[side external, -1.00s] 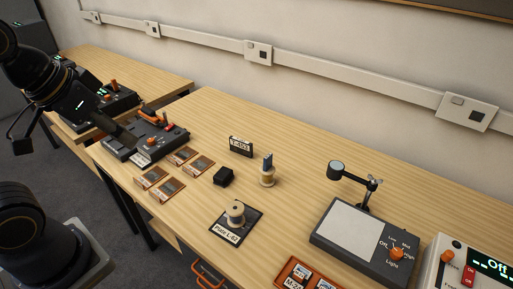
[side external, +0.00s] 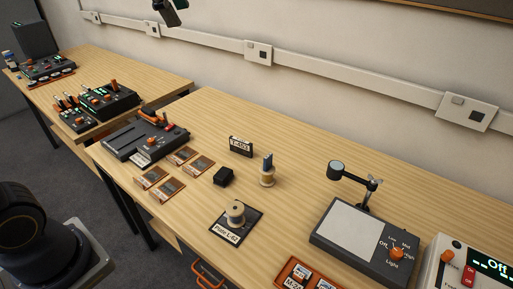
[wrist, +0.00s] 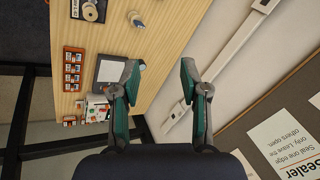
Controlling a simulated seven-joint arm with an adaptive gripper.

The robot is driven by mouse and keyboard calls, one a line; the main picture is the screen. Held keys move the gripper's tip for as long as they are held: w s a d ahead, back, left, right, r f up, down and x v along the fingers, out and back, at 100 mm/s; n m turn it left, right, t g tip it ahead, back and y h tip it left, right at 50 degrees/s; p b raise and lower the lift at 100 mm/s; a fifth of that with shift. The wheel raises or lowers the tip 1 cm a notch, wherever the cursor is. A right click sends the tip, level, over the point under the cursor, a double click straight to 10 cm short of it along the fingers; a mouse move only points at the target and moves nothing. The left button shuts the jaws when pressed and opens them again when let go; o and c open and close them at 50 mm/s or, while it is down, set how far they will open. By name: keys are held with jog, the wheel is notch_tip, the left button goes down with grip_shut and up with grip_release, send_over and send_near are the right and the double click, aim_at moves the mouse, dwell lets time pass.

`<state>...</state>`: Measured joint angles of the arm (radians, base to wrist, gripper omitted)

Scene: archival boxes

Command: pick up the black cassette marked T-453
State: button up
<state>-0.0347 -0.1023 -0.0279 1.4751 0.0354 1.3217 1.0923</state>
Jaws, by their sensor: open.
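The black cassette (side external: 240,146) stands upright on the wooden bench in the side view, its white label reading T-453 or similar. I do not make it out in the wrist view. My gripper (wrist: 158,76) is open and empty in the wrist view, its two green-padded fingers wide apart. In the side view only a dark part of my arm's end (side external: 172,10) shows at the top edge, high against the wall and well away from the cassette.
A small black block (side external: 223,176) and a spool with a blue piece (side external: 267,172) stand near the cassette. Another spool (side external: 236,213) sits on a dark plate. Several brown cards lie left, by a grey machine (side external: 140,140). A light box (side external: 350,235) stands right.

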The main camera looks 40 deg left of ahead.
jog(key=w+a+f+m+g, duration=0.1)
jog(key=w+f+m, duration=0.15)
jog(key=w, duration=0.75)
jog(key=m+g, duration=0.2)
jog(key=g, duration=0.1)
send_over(241, 140)
notch_tip(241, 140, down, 24)
jog(key=shift+g, duration=0.6)
jog(key=f, duration=1.6)
jog(key=shift+s+a+f, duration=0.25)
jog(key=shift+a+f, duration=0.05)
jog(key=f, duration=0.5)
jog(key=shift+w+d+f, duration=0.2)
jog(key=shift+d+f, duration=0.05)
jog(key=shift+f, duration=0.15)
grip_shut()
